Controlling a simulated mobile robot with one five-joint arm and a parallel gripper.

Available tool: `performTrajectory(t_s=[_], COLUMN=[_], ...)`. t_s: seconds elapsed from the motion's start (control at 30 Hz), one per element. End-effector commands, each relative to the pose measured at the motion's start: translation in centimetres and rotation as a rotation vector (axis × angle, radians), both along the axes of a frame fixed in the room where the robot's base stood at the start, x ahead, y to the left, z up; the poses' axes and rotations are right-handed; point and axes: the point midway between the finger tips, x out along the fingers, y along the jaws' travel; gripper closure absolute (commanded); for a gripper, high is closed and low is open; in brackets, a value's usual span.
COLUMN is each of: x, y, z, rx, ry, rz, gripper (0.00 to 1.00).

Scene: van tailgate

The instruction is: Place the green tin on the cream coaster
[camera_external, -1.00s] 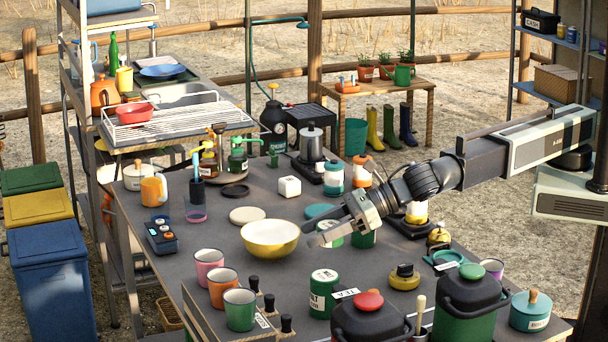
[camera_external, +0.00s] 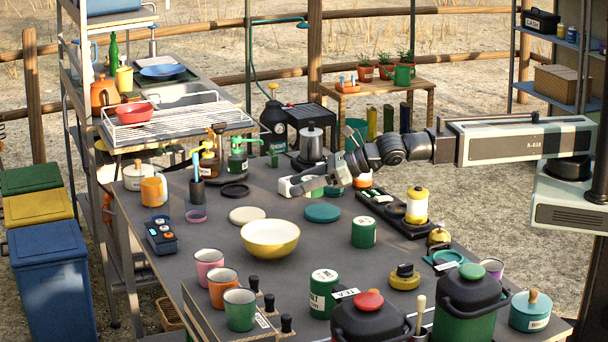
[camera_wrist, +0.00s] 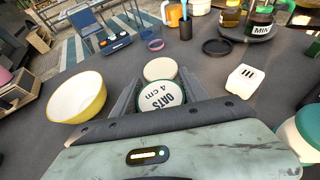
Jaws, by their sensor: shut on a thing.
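My gripper (camera_external: 305,187) is shut on a green tin and holds it over the far middle of the table. In the wrist view the green tin (camera_wrist: 162,96) sits between the jaws, its white lid labelled "OATS 4 cm" and its green rim showing. The external view mostly hides it behind the gripper. The cream coaster (camera_external: 247,215) is a flat, empty disc to the left of my gripper. In the wrist view the coaster (camera_wrist: 160,69) lies just beyond the tin, which overlaps its near edge in the picture. I cannot tell the tin's height.
A yellow bowl (camera_external: 270,239) stands in front of the coaster. A white block (camera_wrist: 243,80) is to the right in the wrist view. A teal disc (camera_external: 322,213) and another green tin (camera_external: 363,232) lie right of the coaster. A black ring (camera_external: 235,191) lies behind it.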

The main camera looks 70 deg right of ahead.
Motion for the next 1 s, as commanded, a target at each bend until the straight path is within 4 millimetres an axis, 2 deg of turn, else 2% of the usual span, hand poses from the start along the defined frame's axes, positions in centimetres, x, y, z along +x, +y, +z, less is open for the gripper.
performTrajectory(t_s=[0.1, 0.23, 0.37, 0.6, 0.7, 0.83, 1.0], x=[0.7, 1.1, 3.5, 10.3, 12.6, 14.2, 14.4], y=[-1.3, -1.3, 0.1, 3.5, 4.7, 5.4, 5.5], z=[-0.1, -0.1, -0.5, -1.2, -1.4, -1.6, -1.5], rx=[0.000, 0.000, 0.001, -0.001, 0.000, 0.000, 0.000], ry=[0.000, 0.000, 0.000, 0.000, 0.000, 0.000, 0.000], rz=[-0.019, -0.021, -0.021, -0.020, -0.021, -0.020, -0.020], gripper=[0.91, 0.91, 0.91, 0.91, 0.91, 0.91, 0.91])
